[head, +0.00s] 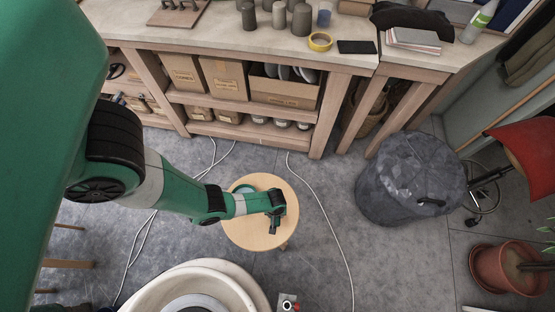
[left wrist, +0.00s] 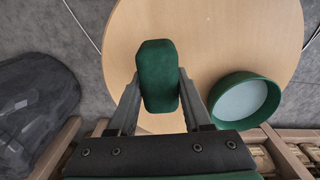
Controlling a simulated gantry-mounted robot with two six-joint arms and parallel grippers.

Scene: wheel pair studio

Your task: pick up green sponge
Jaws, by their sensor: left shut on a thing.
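The green sponge (left wrist: 157,70) is a dark green rounded block in the left wrist view, gripped between the two grey fingers. My left gripper (left wrist: 158,92) is shut on it, and the sponge's far end sticks out past the fingertips. In the head view my left gripper (head: 277,214) is over the round wooden stool (head: 247,236); I cannot make out the sponge there. The stool top also fills the middle of the left wrist view (left wrist: 225,35). I cannot tell whether the sponge touches the stool top. My right gripper is not in view.
A round green dish with a pale inside (left wrist: 245,99) is right of the sponge in the left wrist view. A wooden workbench (head: 240,35) runs behind the stool. A grey covered bin (head: 405,180) stands right, and a cream basin (head: 200,285) is in front. White cables cross the floor.

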